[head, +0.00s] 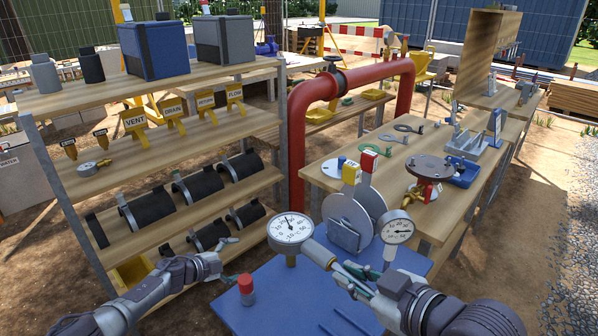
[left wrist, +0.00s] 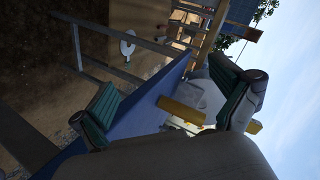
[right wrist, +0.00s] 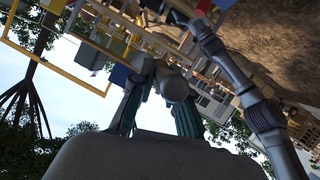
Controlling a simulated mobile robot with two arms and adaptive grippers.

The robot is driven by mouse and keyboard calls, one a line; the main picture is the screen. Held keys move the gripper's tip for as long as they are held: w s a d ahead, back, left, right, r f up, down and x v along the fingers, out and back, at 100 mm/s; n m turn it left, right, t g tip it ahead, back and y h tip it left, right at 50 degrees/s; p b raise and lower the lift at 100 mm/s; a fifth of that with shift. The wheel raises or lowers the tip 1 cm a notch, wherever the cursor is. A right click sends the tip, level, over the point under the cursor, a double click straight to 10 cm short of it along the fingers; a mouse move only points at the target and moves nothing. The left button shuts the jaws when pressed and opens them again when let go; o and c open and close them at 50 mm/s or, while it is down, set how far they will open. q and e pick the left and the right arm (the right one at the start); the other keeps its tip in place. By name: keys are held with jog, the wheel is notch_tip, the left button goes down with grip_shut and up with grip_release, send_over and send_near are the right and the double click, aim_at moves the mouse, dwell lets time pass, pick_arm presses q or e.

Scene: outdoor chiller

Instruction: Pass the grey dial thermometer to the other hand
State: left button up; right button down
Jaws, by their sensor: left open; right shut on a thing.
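The grey dial thermometer (head: 291,228) has a round white face with a grey rim and a short brass stem below. It is above the blue tabletop in the head view. My right gripper (head: 341,271) is shut on its grey rod-like part (head: 318,253); that grey end also shows between the fingers in the right wrist view (right wrist: 173,86). My left gripper (head: 234,260) is open and empty, to the left of the dial and apart from it. In the left wrist view the brass stem (left wrist: 182,110) shows between the open fingers, some way ahead.
A blue table (head: 268,310) bears a red-capped pot (head: 246,288). A second dial gauge (head: 398,228) and round grey plates (head: 343,214) stand close to my right gripper. A wooden shelf rack (head: 165,148) is at left, a red pipe (head: 297,150) behind.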

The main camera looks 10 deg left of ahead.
pick_arm(q)
jog(key=s+d+r+m+g+h, duration=0.2)
jog(key=d+r+m+g+h, duration=0.5)
jog(key=d+r+m, duration=1.5)
notch_tip(320, 180, up, 18)
jog(key=m+g+y, duration=0.4)
jog(key=m+y, duration=0.8)
jog(key=y, duration=0.3)
send_over(298, 226)
notch_tip(298, 226, down, 12)
jog(key=shift+s+d+r, duration=0.15)
jog(key=shift+r, duration=0.1)
jog(key=shift+a, duration=0.2)
grip_shut()
